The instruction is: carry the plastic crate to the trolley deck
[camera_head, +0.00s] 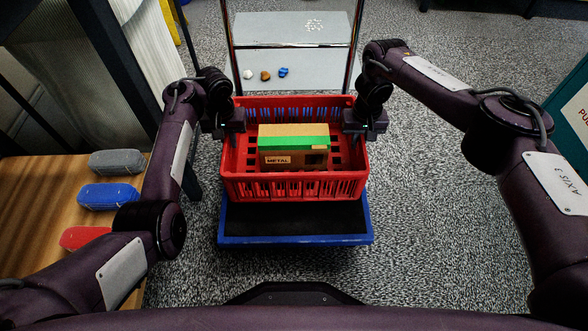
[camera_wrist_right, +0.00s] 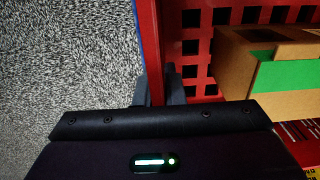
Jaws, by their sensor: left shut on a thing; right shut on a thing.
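The red plastic crate (camera_head: 290,186) is in the middle of the head view, over the blue-edged trolley deck (camera_head: 295,239). Whether it rests on the deck or hangs just above it I cannot tell. A cardboard box (camera_head: 293,158) with a green band and a METAL label lies inside the crate. My left gripper (camera_head: 226,134) is shut on the crate's left wall. My right gripper (camera_head: 361,134) is shut on its right wall. In the right wrist view the fingers (camera_wrist_right: 158,88) straddle the red crate wall (camera_wrist_right: 171,40).
A wooden table (camera_head: 60,185) at left holds grey (camera_head: 117,162), blue (camera_head: 108,196) and red (camera_head: 84,237) cases. Carpet (camera_head: 430,200) is clear to the right.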

